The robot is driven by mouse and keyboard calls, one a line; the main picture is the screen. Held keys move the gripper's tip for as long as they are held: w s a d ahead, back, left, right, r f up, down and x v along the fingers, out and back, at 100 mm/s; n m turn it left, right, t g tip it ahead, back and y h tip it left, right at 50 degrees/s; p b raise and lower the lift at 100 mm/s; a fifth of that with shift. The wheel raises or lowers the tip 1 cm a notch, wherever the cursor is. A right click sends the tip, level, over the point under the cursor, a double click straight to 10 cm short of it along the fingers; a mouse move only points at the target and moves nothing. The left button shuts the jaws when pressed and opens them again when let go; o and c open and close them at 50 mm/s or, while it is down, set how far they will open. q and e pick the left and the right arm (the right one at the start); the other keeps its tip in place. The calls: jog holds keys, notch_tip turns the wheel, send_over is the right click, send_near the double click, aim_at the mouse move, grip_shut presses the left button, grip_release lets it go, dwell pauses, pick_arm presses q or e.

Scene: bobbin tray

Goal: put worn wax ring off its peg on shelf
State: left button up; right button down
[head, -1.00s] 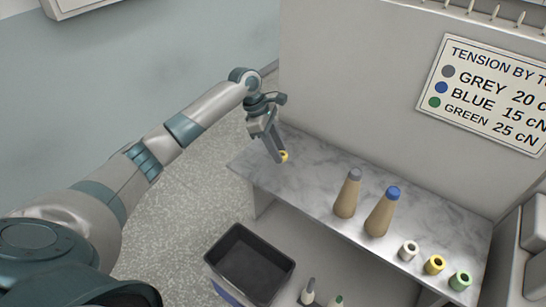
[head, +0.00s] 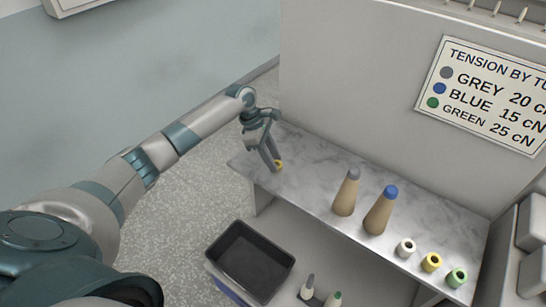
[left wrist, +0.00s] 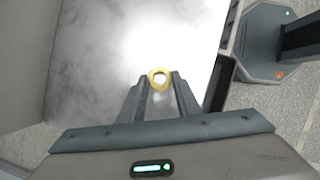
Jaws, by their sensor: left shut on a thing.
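My left gripper (head: 274,168) is over the left end of the marbled shelf (head: 310,185). It is shut on a small yellow ring (head: 279,165), which is also between the fingertips in the left wrist view (left wrist: 159,78). The ring is at or just above the shelf surface; I cannot tell whether it touches. My right gripper is in neither current view.
Two tan cones, one grey-tipped (head: 347,193) and one blue-tipped (head: 381,210), stand mid-shelf. White (head: 406,248), yellow (head: 431,262) and green (head: 456,278) rings line the right front. A black tray (head: 250,262) sits below. The shelf around the gripper is clear.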

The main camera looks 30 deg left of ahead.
pick_arm(q)
jog(key=shift+f, duration=0.1)
jog(key=o, duration=1)
jog(key=shift+a+r, duration=0.25)
jog(key=shift+r, duration=0.4)
jog(key=b+v, duration=0.2)
jog(key=v, duration=0.8)
jog(key=shift+s+a+r, duration=0.1)
jog(key=shift+a+r, duration=0.05)
jog(key=shift+r, duration=0.2)
